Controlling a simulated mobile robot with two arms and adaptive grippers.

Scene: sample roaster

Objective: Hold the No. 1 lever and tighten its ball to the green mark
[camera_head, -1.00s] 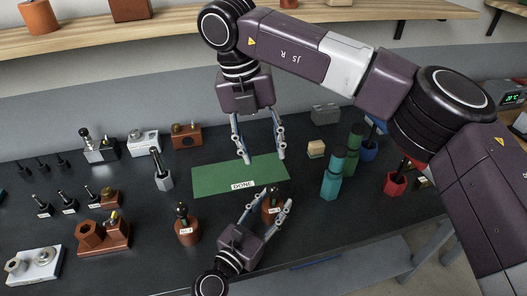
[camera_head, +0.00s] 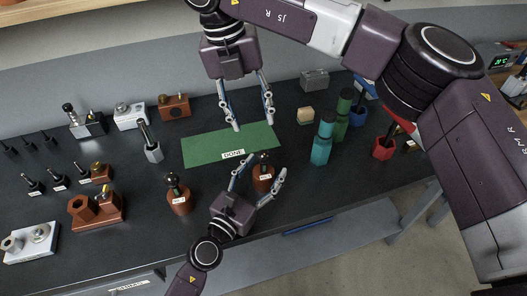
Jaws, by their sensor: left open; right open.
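A brown lever stand with a dark ball on top (camera_head: 263,178) stands on the dark bench in front of the green mat; its white label is too small to read surely. My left gripper (camera_head: 266,166) is open, with a finger on either side of this stand; I cannot tell whether either touches it. A second brown lever stand (camera_head: 179,198), with a white label and dark ball, stands to the left. My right gripper (camera_head: 253,125) is open and empty, pointing down above the green mat (camera_head: 205,151). No green mark on a lever can be made out.
A red holder (camera_head: 383,148) is farther right. Brown blocks (camera_head: 97,213) and several small black-handled tools are at left. The bench's front edge is close below my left gripper.

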